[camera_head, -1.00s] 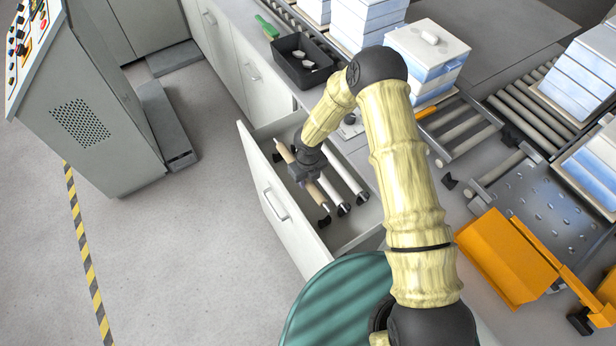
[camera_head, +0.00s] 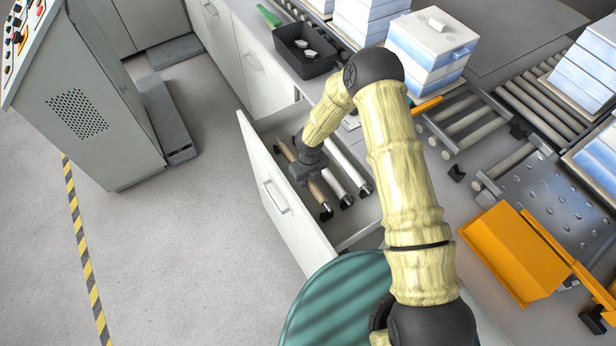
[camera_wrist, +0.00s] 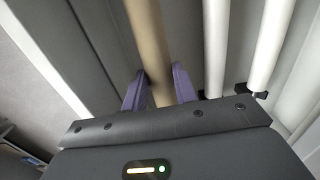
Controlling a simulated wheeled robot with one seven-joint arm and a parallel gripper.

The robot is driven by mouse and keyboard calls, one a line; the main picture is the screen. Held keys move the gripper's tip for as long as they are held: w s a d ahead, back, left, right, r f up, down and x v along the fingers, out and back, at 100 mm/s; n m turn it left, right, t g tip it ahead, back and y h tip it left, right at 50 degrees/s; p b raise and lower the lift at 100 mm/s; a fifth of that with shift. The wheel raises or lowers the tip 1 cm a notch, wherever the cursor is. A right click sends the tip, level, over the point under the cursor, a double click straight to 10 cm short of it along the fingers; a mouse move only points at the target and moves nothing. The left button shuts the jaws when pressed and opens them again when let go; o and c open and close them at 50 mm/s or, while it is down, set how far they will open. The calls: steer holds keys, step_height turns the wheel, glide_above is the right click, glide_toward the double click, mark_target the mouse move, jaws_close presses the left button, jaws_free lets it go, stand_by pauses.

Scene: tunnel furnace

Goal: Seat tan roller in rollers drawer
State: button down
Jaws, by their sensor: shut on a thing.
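The tan roller (camera_head: 318,193) lies lengthwise inside the open drawer (camera_head: 285,216), on the side near the drawer front. My gripper (camera_head: 305,171) is down in the drawer, shut around the roller near its middle. In the wrist view, the roller (camera_wrist: 148,40) passes between my two purple fingers (camera_wrist: 158,88). Two white rollers (camera_head: 350,169) lie parallel to it on the right; they also show in the wrist view (camera_wrist: 216,45). The head view shows dark pieces at the roller ends. My gripper hides the tan roller's middle, and I cannot tell whether it rests fully in its holders.
A black bin (camera_head: 305,50) with pale pieces stands on the counter behind the drawer. A teal round surface (camera_head: 340,300) is in front. An orange part (camera_head: 512,254) and a roller conveyor (camera_head: 465,125) lie to the right. A grey control cabinet (camera_head: 85,110) stands left, with clear floor between.

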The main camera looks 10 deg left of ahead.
steer(key=shift+w+d+f+b, duration=0.15)
steer(key=shift+f+b, duration=0.8)
steer(key=shift+f, duration=0.6)
steer(key=shift+f+b, duration=0.5)
steer(key=shift+f, duration=0.25)
steer(key=c, duration=1)
jaws_free()
steer(key=shift+c, duration=0.2)
step_height(320, 180, up, 17)
steer(key=b, duration=0.1)
steer(key=shift+s+r, duration=0.2)
steer(key=shift+s, duration=0.1)
steer(key=shift+d, duration=0.2)
